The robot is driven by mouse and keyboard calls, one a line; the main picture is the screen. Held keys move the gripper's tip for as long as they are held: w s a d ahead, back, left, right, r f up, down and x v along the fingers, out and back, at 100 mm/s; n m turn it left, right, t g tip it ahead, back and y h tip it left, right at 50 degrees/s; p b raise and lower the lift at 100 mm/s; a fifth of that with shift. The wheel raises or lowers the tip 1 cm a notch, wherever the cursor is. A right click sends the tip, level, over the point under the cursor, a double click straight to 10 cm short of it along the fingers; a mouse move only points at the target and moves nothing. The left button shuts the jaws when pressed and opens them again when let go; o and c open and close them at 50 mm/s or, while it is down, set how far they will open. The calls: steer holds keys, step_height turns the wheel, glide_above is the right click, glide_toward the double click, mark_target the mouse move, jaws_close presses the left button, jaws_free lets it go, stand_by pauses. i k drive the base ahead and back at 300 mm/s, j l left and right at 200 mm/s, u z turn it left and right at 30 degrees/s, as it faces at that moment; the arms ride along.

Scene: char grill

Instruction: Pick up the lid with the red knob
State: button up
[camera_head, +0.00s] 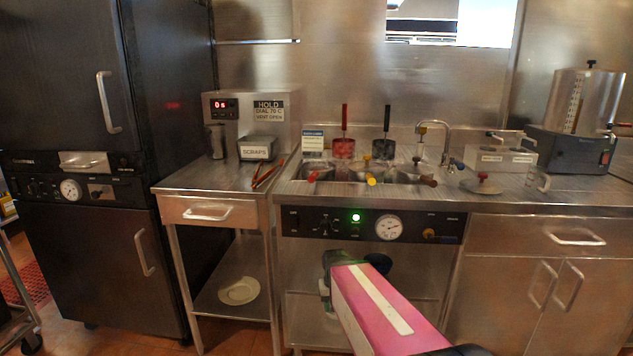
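A round metal lid with a red knob (482,185) lies flat on the steel counter, right of the sink wells and in front of a clear-sided box. My gripper (343,262) is at the end of my pink arm, low in front of the counter's control panel. It is well below and to the left of the lid, and not touching it. Its fingers are dark and partly hidden by the arm, so I cannot tell whether they are open.
Handles with red, yellow and dark ends stick out of the sink wells (375,173). A faucet (440,140) stands behind them. A clear measuring jug (537,181) stands close right of the lid. A metal urn (585,100) is at the back right. The counter's front right is clear.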

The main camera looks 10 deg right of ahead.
mark_target(481, 186)
steer(key=z, duration=1.45)
steer(key=k+l, duration=0.35)
steer(key=i+j, duration=0.35)
